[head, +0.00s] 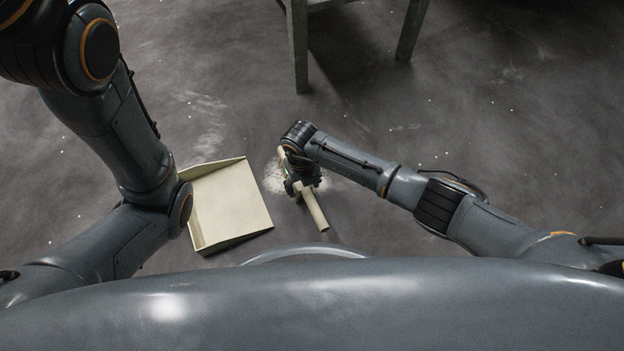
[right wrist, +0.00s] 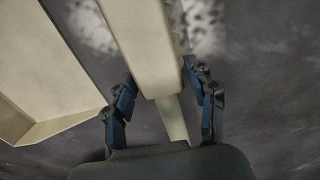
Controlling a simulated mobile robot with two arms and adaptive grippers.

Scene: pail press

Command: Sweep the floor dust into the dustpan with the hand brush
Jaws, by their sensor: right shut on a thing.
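The cream dustpan (head: 232,203) lies on the floor left of my right gripper. It also fills the left of the right wrist view (right wrist: 42,75). My right gripper (head: 303,184) is shut on the cream hand brush (head: 314,208), whose handle sticks out toward me. In the right wrist view the brush (right wrist: 143,45) runs between the two blue fingers (right wrist: 160,92). A pale dust patch (head: 272,179) lies between the dustpan and the brush. In the right wrist view dust (right wrist: 92,27) shows on both sides of the brush. My left gripper is out of view.
A dark green-grey piece of furniture with legs (head: 298,48) stands at the top. Faint pale smears and small white specks mark the grey floor (head: 480,130). The floor around the dustpan is otherwise clear. My left arm passes close over the dustpan's left edge.

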